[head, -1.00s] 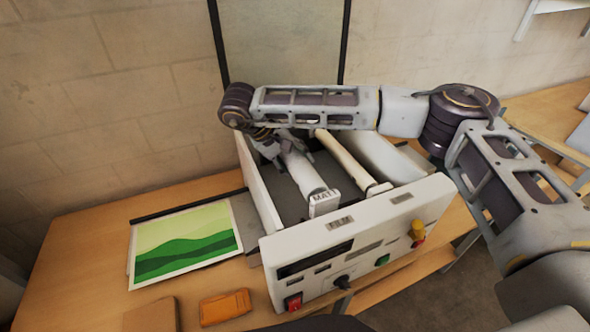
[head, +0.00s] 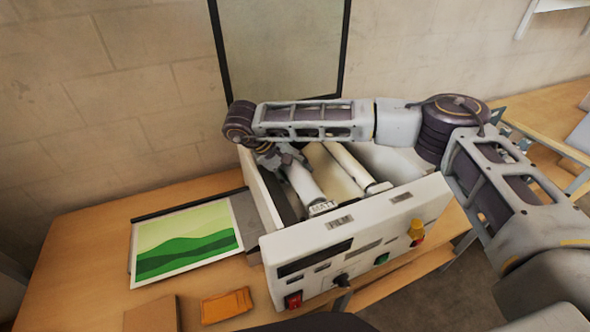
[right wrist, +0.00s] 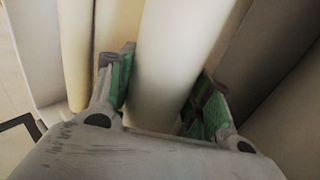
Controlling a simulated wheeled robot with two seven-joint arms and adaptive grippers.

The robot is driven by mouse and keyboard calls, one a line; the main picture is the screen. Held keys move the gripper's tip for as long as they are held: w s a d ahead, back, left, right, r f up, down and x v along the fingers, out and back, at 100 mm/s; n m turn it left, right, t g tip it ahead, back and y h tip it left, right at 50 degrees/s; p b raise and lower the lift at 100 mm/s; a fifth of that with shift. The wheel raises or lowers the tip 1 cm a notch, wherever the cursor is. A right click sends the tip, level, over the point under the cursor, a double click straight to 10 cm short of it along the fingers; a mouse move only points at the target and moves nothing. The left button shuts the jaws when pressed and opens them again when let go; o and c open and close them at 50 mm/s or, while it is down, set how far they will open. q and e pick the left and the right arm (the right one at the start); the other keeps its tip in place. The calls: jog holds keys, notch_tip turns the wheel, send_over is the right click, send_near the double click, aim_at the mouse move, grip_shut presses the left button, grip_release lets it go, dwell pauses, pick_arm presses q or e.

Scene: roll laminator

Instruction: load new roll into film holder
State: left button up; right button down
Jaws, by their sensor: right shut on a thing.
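A white film roll (head: 306,184) with a tag reading MATT lies lengthwise inside the open laminator (head: 345,233), behind the FILM label on its front panel. My right gripper (head: 283,158) reaches over the machine from the right and is shut on the far part of this roll. In the right wrist view, the roll (right wrist: 172,65) runs between the two green-padded fingers of the gripper (right wrist: 165,98). Whether the roll's ends rest in the holder is hidden. My left gripper is not in view.
A second, cream roll (head: 345,165) lies parallel, to the right inside the machine. The front panel has a red switch (head: 293,300) and a yellow-red knob (head: 416,231). A green landscape print (head: 185,243) and an orange item (head: 226,305) lie on the table to the left.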

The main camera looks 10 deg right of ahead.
jog(key=shift+f, duration=0.1)
jog(key=c, duration=0.9)
grip_release()
jog(key=shift+r, duration=0.35)
jog(key=shift+b+v, duration=0.7)
jog(key=shift+v, duration=5.3)
jog(key=shift+s, duration=0.1)
